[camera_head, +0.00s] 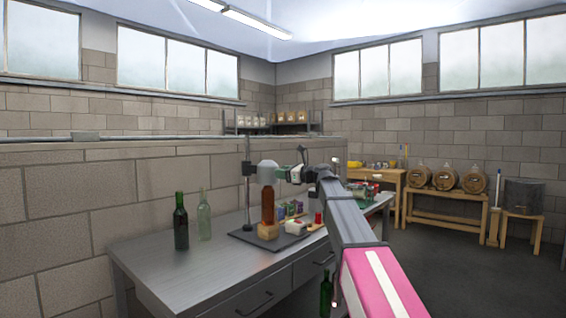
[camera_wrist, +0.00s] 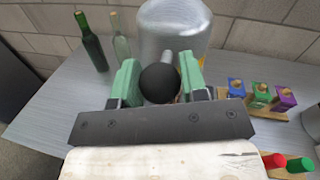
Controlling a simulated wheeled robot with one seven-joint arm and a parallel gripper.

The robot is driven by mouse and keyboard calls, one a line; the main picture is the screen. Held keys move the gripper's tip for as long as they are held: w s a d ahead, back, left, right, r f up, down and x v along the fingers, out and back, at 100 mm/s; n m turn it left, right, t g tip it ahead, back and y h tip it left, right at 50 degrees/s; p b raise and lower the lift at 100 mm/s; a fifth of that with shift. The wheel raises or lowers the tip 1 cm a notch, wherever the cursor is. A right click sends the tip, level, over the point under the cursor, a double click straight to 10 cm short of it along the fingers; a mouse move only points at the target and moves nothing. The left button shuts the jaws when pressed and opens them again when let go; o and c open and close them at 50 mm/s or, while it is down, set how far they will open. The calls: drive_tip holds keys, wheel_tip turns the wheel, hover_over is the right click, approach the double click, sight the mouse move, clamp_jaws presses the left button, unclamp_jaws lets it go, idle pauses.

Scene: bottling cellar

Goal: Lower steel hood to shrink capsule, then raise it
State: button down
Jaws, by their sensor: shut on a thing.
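The steel hood (camera_head: 267,172) hangs on a dark upright stand (camera_head: 247,190) on the grey bench. A brown bottle (camera_head: 268,207) stands upright on a wooden block (camera_head: 268,231) directly under it. The hood's lower edge meets the bottle's upper part, and the neck and capsule are hidden. In the wrist view the hood is a large silver cylinder (camera_wrist: 172,32) just beyond my fingers. My gripper (camera_wrist: 160,80) has its green fingers closed on either side of a black ball knob (camera_wrist: 160,84) in front of the hood. It reaches in from the right in the head view (camera_head: 286,174).
A dark green bottle (camera_head: 181,225) and a clear bottle (camera_head: 204,221) stand left on the bench (camera_head: 185,262). A red-knobbed white box (camera_head: 297,227) and colored small boxes (camera_wrist: 260,93) sit right of the stand. The bench's left front is clear. Barrels (camera_head: 446,178) stand far right.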

drive_tip(key=shift+f, duration=0.5)
drive_tip(key=shift+s, duration=0.1)
drive_tip(key=c, duration=0.7)
unclamp_jaws()
drive_tip(key=shift+f, duration=0.1)
drive_tip(key=shift+d, duration=0.15)
drive_tip(key=v, duration=1)
drive_tip(key=shift+d, duration=0.25)
